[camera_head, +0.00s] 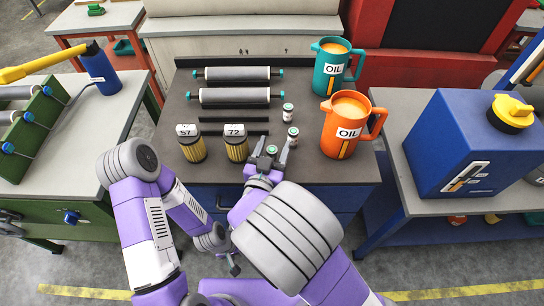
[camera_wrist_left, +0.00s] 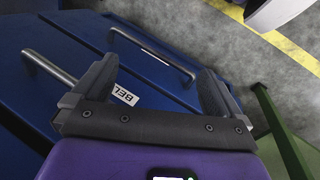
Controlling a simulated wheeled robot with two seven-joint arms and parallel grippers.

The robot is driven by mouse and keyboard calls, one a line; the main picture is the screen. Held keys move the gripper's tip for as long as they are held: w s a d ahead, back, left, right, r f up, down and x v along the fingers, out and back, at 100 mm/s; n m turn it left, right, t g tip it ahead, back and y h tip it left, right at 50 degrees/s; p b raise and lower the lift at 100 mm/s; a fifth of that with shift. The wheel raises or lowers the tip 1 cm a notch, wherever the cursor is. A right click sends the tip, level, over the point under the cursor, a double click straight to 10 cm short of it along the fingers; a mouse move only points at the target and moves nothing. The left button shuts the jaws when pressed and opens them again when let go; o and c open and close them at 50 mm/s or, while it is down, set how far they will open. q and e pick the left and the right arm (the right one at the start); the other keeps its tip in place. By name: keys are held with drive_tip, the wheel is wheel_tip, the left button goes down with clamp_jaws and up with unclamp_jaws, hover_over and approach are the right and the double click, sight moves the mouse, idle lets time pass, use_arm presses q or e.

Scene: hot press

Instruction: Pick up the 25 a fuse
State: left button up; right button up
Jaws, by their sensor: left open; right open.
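Several small cylinders with pale labels and greenish tops, which look like fuses, stand at the right of the dark tabletop. There is a back fuse (camera_head: 288,112), a middle fuse (camera_head: 293,135) and a front fuse (camera_head: 271,150); their ratings are too small to read. My right gripper (camera_head: 273,144) is open, with its fingers on either side of the front fuse; I cannot tell whether they touch it. My left gripper (camera_wrist_left: 159,68) is open and empty in the left wrist view, in front of a blue drawer front.
Two oil filters (camera_head: 192,145) (camera_head: 236,144) stand left of my right gripper. A teal oil jug (camera_head: 328,68) and an orange oil jug (camera_head: 345,125) stand at the right. Grey rollers (camera_head: 235,96) and thin black rods lie behind. Drawer handles (camera_wrist_left: 48,66) project near my left gripper.

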drive_tip(key=shift+w, duration=0.2)
drive_tip(key=shift+r, duration=0.1)
drive_tip(key=c, duration=1.1)
